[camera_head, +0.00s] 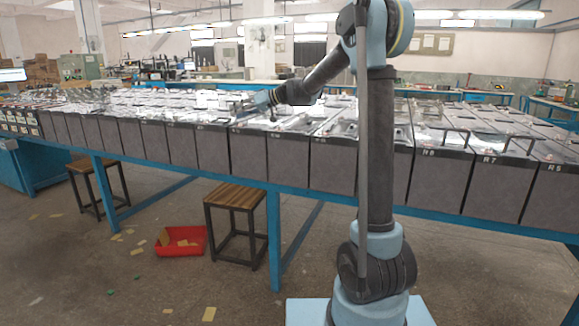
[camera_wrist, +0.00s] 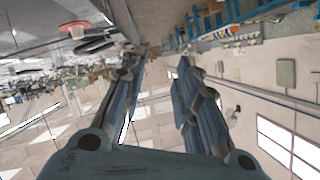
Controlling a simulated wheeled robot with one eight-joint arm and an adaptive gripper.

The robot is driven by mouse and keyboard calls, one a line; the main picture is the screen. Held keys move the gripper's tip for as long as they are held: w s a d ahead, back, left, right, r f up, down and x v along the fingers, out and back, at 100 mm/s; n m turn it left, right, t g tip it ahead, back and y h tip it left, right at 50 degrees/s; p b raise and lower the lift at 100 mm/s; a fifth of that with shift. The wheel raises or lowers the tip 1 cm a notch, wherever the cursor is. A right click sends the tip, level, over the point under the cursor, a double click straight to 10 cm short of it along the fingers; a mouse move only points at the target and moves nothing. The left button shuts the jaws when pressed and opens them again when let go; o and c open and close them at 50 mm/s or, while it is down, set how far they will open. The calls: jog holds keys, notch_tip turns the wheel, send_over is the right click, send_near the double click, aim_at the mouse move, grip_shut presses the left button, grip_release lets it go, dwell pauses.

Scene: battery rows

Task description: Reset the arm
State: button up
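My arm rises in front of the battery table in the head view and bends over at the top, its forearm slanting down to the left. My gripper (camera_head: 244,107) is at the end of it, low over the battery tops, small and hard to make out there. In the wrist view my gripper (camera_wrist: 158,66) has its two fingers apart, with only background between them. It is open and holds nothing. I cannot tell from the head view whether it touches a battery top.
Grey batteries (camera_head: 288,160) stand in a long row on a blue-framed table (camera_head: 330,205). Wooden stools (camera_head: 235,197) and a red bin (camera_head: 182,241) are below and in front. The floor has scattered scraps. Open air lies above the batteries left of my arm.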

jog(key=s+d+f+m+h, duration=0.25)
jog(key=s+d+f, duration=0.25)
jog(key=s+d, duration=0.55)
jog(key=s+d+f+m+h, duration=0.2)
jog(key=s+d+f+h, duration=0.25)
jog(key=s+d, duration=0.55)
jog(key=s+d+f+m+h, duration=0.2)
jog(key=s+d+f+h, duration=0.1)
jog(key=s+d+f, duration=0.6)
jog(key=s+d+f+m+h, duration=0.3)
jog(key=s+d+f, duration=0.7)
jog(key=s, duration=0.6)
jog(key=shift+f+g+h, duration=0.3)
jog(key=shift+g, duration=0.1)
jog(key=shift+m, duration=0.25)
jog(key=shift+w+f, duration=0.2)
jog(key=shift+w, duration=0.25)
